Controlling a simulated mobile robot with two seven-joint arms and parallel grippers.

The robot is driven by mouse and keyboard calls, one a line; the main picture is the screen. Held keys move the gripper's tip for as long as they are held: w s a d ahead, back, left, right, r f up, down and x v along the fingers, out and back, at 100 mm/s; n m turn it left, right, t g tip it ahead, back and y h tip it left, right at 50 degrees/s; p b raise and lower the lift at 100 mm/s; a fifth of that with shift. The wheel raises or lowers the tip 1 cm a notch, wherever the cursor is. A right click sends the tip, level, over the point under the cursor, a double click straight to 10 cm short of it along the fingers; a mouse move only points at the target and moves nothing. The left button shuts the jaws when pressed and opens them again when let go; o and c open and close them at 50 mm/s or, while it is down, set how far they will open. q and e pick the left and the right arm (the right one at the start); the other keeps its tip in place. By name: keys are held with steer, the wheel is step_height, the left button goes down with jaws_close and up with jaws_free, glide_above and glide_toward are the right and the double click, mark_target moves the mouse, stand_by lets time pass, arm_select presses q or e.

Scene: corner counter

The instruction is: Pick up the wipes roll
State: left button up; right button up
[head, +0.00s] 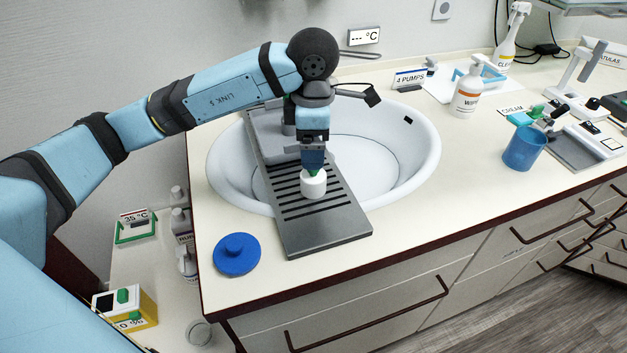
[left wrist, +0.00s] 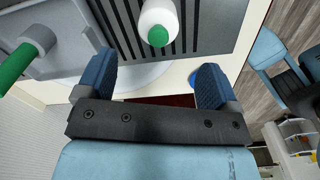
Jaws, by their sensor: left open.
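A small white roll with a green core (head: 313,186), which looks like the wipes roll, stands on the grey ribbed drainboard (head: 330,238) over the sink's front edge. My left gripper (head: 313,168) points down right above it. In the left wrist view the white roll (left wrist: 157,18) shows its green end beyond the gap between the fingers. The left gripper's fingers (left wrist: 155,82) are spread apart with nothing between them. The head view does not show clearly whether a finger touches the roll. My right gripper is not in view.
A blue lid with a knob (head: 237,254) lies at the counter's front left. A grey part with a green rod (left wrist: 30,50) is close to the left finger. A pump bottle (head: 467,95) and blue cup (head: 523,149) stand right.

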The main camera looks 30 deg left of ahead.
mark_target(313, 179)
arm_select(q)
step_height(313, 179, down, 10)
steer(key=shift+w+r, duration=0.1)
steer(key=shift+w, duration=0.05)
steer(key=c, duration=1)
